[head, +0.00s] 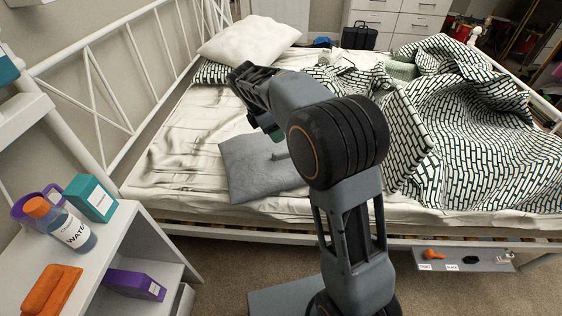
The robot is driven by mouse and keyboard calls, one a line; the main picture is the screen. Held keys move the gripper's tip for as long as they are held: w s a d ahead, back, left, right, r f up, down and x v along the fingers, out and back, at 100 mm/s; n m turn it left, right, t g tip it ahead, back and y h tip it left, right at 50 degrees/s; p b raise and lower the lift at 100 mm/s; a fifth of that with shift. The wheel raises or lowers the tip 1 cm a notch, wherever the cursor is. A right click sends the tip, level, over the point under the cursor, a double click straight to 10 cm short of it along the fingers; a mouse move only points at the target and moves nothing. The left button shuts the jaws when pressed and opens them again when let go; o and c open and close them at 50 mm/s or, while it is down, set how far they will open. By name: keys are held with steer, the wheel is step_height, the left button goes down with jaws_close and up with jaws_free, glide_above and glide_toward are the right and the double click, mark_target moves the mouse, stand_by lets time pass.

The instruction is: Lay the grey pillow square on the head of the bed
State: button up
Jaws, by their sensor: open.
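The grey pillow (245,168) lies flat on the white sheet near the bed's front edge, turned slightly askew. My arm hides its right part. The head of the bed (120,95) is the white metal frame end at the left, with bare creased sheet (175,150) beside it. My gripper (277,147) is partly hidden behind my own arm, over the grey pillow's upper right part. It is open; I cannot tell whether it touches the pillow.
A white pillow (250,40) lies on a patterned pillow (213,72) at the far head corner. A rumpled patterned blanket (465,130) covers the right side. A white nightstand (125,235) at the lower left holds a water bottle (65,228) and boxes.

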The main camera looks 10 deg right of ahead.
mark_target(281, 153)
steer(key=b+x, duration=0.4)
steer(key=x, duration=0.6)
steer(key=shift+s+f, duration=0.1)
steer(key=shift+f, duration=0.3)
steer(key=shift+c, duration=0.2)
steer(key=shift+f, duration=0.1)
jaws_close()
stand_by(0.3)
